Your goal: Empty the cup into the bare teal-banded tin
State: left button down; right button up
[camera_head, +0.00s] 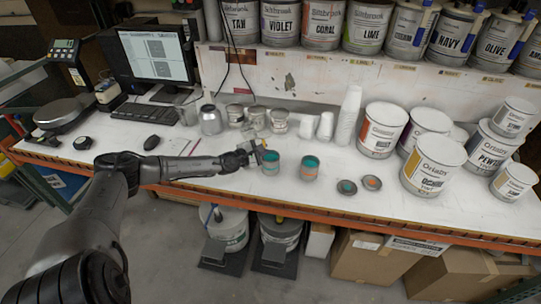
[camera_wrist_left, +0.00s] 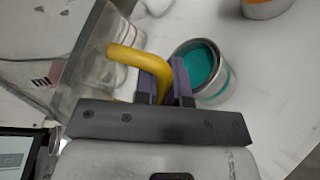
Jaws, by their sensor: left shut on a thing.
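My left gripper (camera_head: 256,156) is shut on the yellow handle (camera_wrist_left: 128,60) of the clear cup (camera_wrist_left: 92,62). In the wrist view, the purple-grey fingertips (camera_wrist_left: 165,82) close around the handle. The cup lies left of the handle; its contents cannot be made out. The teal-banded tin (camera_head: 271,165) stands open just right of my gripper in the head view, with teal inside. It also shows in the wrist view (camera_wrist_left: 226,86), right of the fingers and apart from the cup. My right gripper is not in view.
An orange-banded tin (camera_head: 310,171) stands right of the teal-banded one. Two small lids (camera_head: 347,187) (camera_head: 371,182) lie further right. White cups (camera_head: 348,115) and large buckets (camera_head: 381,130) stand behind and right. The front of the table (camera_head: 250,186) is mostly clear.

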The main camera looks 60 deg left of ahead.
pick_arm(q)
jog(key=shift+s+a+r+m+p, duration=0.1)
jog(key=shift+a+r+m+p, duration=0.25)
jog(key=shift+m+p, duration=0.8)
jog(key=shift+a+f+g+y+p, duration=0.2)
jog(key=shift+f+g+y+p, duration=0.15)
jog(key=shift+p, duration=0.3)
jog(key=shift+s+a+f+m+y, duration=0.1)
jog(key=shift+a+f+m+y, duration=0.05)
jog(key=shift+f+m+y, duration=0.1)
jog(key=shift+p, duration=0.3)
jog(key=shift+r+p, duration=0.1)
jog(key=shift+p, duration=0.25)
jog(key=shift+s+a+r+m+p, duration=0.15)
jog(key=shift+a+r+m+p, duration=0.1)
jog(key=shift+m+p, duration=0.55)
jog(key=shift+a+f+m+g+y+p, duration=0.1)
jog(key=shift+f+m+g+y+p, duration=0.2)
jog(key=shift+y+p, duration=0.3)
jog(key=shift+a+f+p, duration=0.1)
jog(key=shift+f+p, duration=0.1)
jog(key=shift+p, duration=0.2)
jog(key=shift+s+f, duration=0.1)
